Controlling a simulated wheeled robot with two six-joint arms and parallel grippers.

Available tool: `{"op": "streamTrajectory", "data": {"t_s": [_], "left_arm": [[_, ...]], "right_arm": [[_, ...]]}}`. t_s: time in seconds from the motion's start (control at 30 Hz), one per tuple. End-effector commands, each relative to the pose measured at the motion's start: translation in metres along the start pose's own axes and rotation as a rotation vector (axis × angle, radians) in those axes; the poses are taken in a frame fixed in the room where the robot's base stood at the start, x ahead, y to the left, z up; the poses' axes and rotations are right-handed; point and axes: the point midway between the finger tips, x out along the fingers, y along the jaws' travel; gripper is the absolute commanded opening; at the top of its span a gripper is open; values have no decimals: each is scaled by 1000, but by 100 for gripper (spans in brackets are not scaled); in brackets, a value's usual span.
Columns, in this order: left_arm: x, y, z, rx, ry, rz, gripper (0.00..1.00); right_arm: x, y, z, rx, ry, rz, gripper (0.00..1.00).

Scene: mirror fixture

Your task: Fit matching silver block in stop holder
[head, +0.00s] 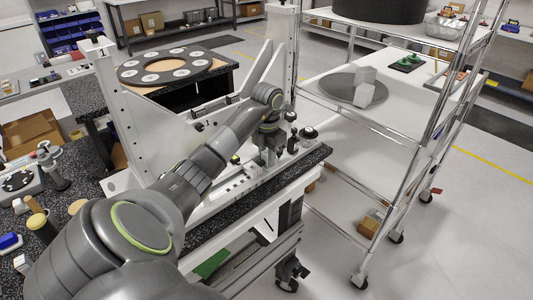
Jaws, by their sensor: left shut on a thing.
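My left arm reaches from the lower left to the fixture's bench. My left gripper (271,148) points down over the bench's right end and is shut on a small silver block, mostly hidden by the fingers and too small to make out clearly. Small dark and metal fixture parts stand close around the gripper; I cannot tell which is the stop holder, or whether the block touches it. Light silver blocks (364,92) stand on a round grey disc (341,88) on the cart at the right. My right gripper is not in view.
The white fixture frame (135,120) rises behind my arm, with a round plate of pale discs (165,66) beyond it. A wire cart (400,110) stands right of the bench, with a floor gap between. A cluttered dark worktop (70,195) lies at the left.

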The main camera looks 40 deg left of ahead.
Motion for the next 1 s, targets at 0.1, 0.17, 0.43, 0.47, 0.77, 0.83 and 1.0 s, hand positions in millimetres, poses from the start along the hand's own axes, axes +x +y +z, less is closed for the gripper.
{"op": "streamTrajectory", "data": {"t_s": [0.1,0.17,0.43,0.47,0.77,0.83,1.0], "left_arm": [[2,0,0,0,1,-1,32],[2,0,0,0,1,-1,40],[2,1,0,-2,1,2,51],[2,1,0,-2,1,2,51],[1,2,-1,-4,1,5,51],[-3,4,-1,-5,1,6,51],[-26,14,-5,-9,-2,11,51]], "right_arm": [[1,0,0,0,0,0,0],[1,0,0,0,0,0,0],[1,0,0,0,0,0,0],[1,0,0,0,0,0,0],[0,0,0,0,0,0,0],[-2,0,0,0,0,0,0],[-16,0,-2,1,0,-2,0]]}}
